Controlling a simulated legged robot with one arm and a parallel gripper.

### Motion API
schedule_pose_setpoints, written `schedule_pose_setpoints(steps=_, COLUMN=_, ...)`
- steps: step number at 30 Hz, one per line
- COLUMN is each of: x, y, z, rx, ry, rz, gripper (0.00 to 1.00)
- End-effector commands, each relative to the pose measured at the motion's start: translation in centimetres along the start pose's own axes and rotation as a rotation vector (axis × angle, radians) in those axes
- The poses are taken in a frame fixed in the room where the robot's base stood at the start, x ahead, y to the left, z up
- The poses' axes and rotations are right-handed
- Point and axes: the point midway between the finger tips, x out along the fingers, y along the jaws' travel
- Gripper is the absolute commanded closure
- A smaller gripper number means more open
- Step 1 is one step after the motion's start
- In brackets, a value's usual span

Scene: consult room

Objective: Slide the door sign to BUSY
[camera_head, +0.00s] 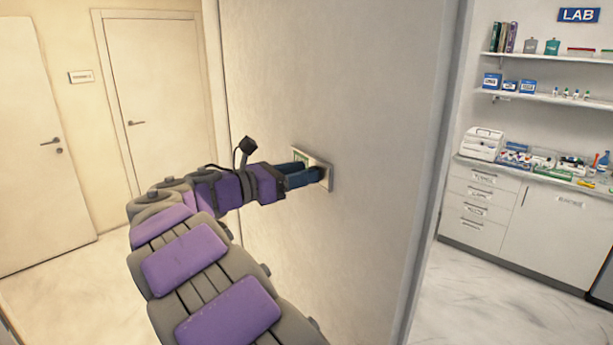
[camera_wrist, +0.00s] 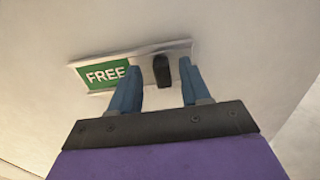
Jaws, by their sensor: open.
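The door sign (camera_wrist: 98,83) is a small plate on the wall panel, with a green field reading FREE at its left in the wrist view. In the head view the sign (camera_head: 327,181) is mostly hidden behind my gripper. A dark slider knob (camera_wrist: 161,70) stands on the plate just right of the green field. My gripper (camera_wrist: 158,80) is open, with one blue finger left of the knob and the other right of it. The knob is between the fingers, apart from both as far as I see. The gripper also shows in the head view (camera_head: 318,174), close to the sign.
The sign's grey wall panel (camera_head: 340,90) ends at a vertical edge on the right. Beyond it are a lab counter (camera_head: 480,212) and shelves (camera_head: 545,97). Two white doors (camera_head: 160,100) stand at the left. The floor (camera_head: 75,275) there is clear.

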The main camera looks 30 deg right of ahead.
Motion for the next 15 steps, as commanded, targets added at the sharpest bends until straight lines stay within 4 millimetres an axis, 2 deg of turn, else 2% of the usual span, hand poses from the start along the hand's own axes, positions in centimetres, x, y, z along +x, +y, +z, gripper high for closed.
schedule_pose_setpoints(steps=6, x=1.8, y=0.0, z=0.0, rx=0.0, ry=0.001, rz=0.0, gripper=0.53)
schedule_pose_setpoints(steps=15, x=2.4, y=-0.1, z=0.0, rx=0.001, ry=0.004, rz=0.0, gripper=0.54)
